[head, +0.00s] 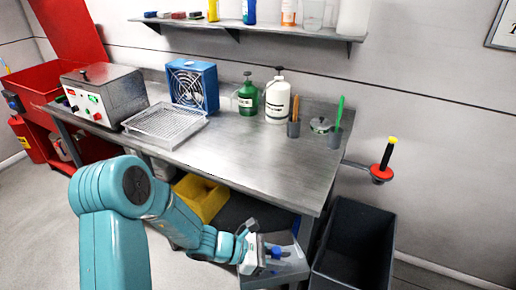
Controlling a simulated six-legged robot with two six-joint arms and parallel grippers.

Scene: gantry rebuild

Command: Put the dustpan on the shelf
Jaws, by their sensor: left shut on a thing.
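My left arm reaches down past the front of the bench. My left gripper (264,253) is low, near the bench's front right corner, and is shut on a grey, shallow, pan-like thing with a blue part, which looks like the dustpan (292,266). The gripper hides part of it. The dustpan is beside the dark bin, and I cannot tell whether they touch. A wall shelf (270,31) runs above the bench and holds several bottles and small items. My right gripper is not in view.
The steel bench (250,160) carries a control box (105,95), a wire tray (165,125), a blue fan (192,86), bottles and pen cups. A dark bin (352,245) stands at right. A yellow bin (200,197) sits under the bench. The bench's front middle is clear.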

